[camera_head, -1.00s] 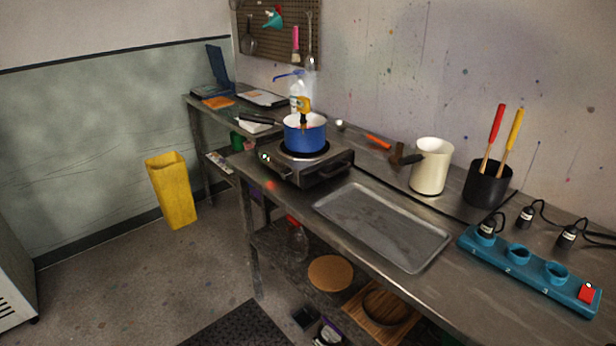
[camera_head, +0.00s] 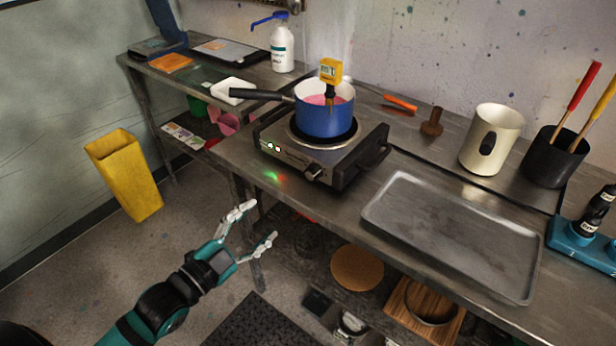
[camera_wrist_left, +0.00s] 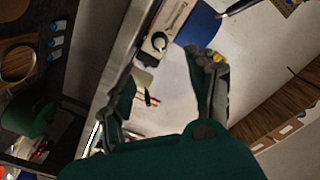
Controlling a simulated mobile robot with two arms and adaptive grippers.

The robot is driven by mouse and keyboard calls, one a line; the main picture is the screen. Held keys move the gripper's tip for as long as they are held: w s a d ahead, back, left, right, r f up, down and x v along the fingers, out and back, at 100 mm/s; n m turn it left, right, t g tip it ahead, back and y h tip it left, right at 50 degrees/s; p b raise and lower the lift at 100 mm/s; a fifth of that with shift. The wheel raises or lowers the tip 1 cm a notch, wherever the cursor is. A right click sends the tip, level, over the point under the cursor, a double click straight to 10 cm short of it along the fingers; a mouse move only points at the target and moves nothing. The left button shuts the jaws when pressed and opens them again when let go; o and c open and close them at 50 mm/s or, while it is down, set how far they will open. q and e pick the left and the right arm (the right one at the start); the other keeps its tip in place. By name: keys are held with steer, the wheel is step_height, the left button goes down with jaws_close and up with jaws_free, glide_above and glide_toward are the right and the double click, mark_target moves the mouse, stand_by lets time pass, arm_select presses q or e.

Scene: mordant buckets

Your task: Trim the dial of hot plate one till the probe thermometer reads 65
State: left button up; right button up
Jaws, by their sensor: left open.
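The hot plate (camera_head: 298,155) stands on the steel bench with its dial (camera_head: 313,173) at the front and small lit lamps on its front face. A blue pot (camera_head: 325,121) with pink liquid sits on it. The yellow probe thermometer (camera_head: 330,70) stands in the pot; its reading is too small to make out. My left gripper (camera_head: 257,222) is open and empty, in front of and below the bench edge, apart from the dial. In the left wrist view the dial (camera_wrist_left: 158,42) shows ahead, beyond the open fingers. My right gripper is not in view.
A metal tray (camera_head: 450,230) lies right of the hot plate. The pot's black handle (camera_head: 262,95) points left. A yellow bin (camera_head: 124,176) stands on the floor.

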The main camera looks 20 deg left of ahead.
mark_target(310, 176)
arm_select(q)
steer(key=b+x, duration=0.4)
steer(key=x, duration=1.1)
steer(key=shift+w+d+f, duration=0.1)
steer(key=shift+w+d, duration=0.1)
steer(key=shift+w, duration=0.05)
steer(key=shift+x, duration=0.75)
steer(key=c, duration=1.1)
steer(key=shift+c, duration=0.2)
